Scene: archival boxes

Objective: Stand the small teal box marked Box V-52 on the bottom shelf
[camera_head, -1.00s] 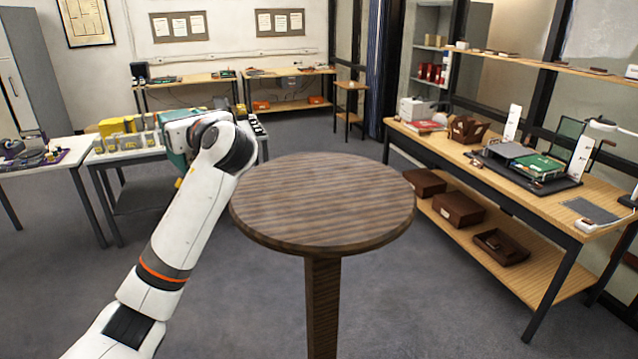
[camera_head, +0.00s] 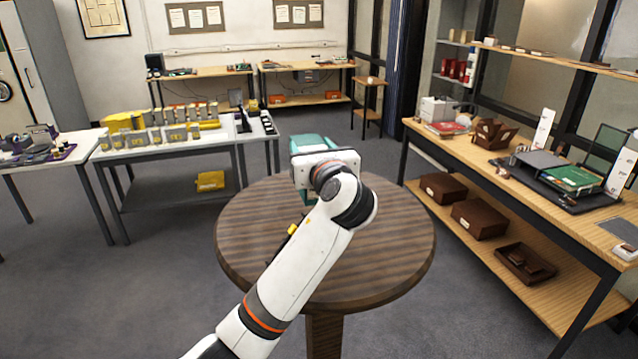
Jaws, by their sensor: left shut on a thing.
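The small teal box (camera_head: 312,143) shows beyond my left wrist, over the round wooden table. My left gripper (camera_head: 306,172) is shut on it. The wrist hides the fingertips and much of the box, and no label is readable. I cannot tell whether the box touches the tabletop. A low wooden shelf (camera_head: 560,301) runs under the long bench at the right, well away from the gripper. It holds brown boxes (camera_head: 481,218) and an open brown tray (camera_head: 525,263). My right gripper is not in view.
The round table (camera_head: 395,270) stands in front of me under my left arm. The long bench (camera_head: 470,155) at the right carries papers, a green board and devices. A table with yellow and grey boxes (camera_head: 165,135) stands at the left. Grey floor is clear between the round table and bench.

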